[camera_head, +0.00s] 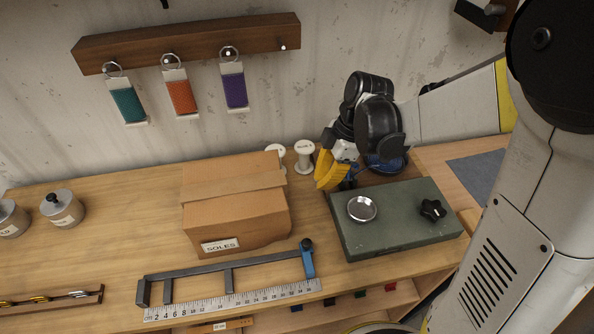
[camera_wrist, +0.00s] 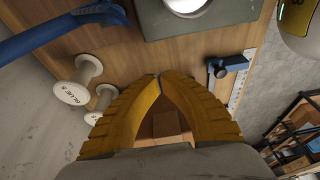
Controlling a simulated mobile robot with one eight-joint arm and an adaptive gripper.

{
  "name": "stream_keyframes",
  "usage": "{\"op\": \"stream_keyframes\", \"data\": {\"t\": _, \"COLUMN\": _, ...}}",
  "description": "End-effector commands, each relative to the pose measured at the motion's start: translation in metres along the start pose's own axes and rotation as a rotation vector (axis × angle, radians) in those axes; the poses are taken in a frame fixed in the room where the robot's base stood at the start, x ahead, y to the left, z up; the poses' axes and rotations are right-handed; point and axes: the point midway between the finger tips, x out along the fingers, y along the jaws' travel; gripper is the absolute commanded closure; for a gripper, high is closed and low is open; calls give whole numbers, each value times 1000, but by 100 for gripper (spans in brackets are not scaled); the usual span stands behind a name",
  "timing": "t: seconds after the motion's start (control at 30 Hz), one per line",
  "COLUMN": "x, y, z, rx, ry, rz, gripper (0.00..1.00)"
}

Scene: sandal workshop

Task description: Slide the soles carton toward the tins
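The soles carton (camera_head: 235,215), a brown cardboard box labelled SOLES, sits on the wooden bench left of my gripper. In the wrist view part of the carton (camera_wrist: 166,124) shows between my fingers; the rest is hidden. Two grey metal tins, one with a black knob (camera_head: 64,210) and one cut by the picture edge (camera_head: 11,219), stand at the far left, well apart from the carton. My gripper (camera_head: 325,182) has yellow fingers and is right of the carton, not visibly touching it. Its fingertips (camera_wrist: 159,76) meet with nothing between them.
White spools (camera_head: 304,158) stand behind the carton's right side. A green-grey block (camera_head: 400,238) with a small dish lies right. A ruler with a dark frame (camera_head: 232,298) lies along the front. Bench between carton and tins is clear. Tagged samples (camera_head: 180,95) hang on the wall.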

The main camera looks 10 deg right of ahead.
Motion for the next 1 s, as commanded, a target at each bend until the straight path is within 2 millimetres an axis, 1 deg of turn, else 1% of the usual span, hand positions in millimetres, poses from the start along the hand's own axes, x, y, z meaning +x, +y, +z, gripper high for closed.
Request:
{"op": "stream_keyframes", "data": {"t": 0.17, "x": 26, "y": 0, "z": 0, "rx": -4, "ry": 0, "rz": -1, "gripper": 100}}
{"op": "stream_keyframes", "data": {"t": 0.4, "x": 79, "y": 0, "z": 1, "rx": -3, "ry": -1, "rz": -1, "gripper": 100}}
{"op": "stream_keyframes", "data": {"t": 0.53, "x": 105, "y": 0, "z": 1, "rx": -1, "ry": -1, "rz": 0, "gripper": 100}}
{"op": "stream_keyframes", "data": {"t": 0.6, "x": 104, "y": 0, "z": -14, "rx": -4, "ry": -1, "rz": 0, "gripper": 100}}
{"op": "stream_keyframes", "data": {"t": 0.7, "x": 107, "y": 0, "z": -26, "rx": -2, "ry": -1, "rz": 0, "gripper": 100}}
{"op": "stream_keyframes", "data": {"t": 0.83, "x": 109, "y": 0, "z": -35, "rx": -1, "ry": -1, "rz": 0, "gripper": 100}}
{"op": "stream_keyframes", "data": {"t": 1.0, "x": 109, "y": 0, "z": -38, "rx": 1, "ry": -1, "rz": 1, "gripper": 100}}
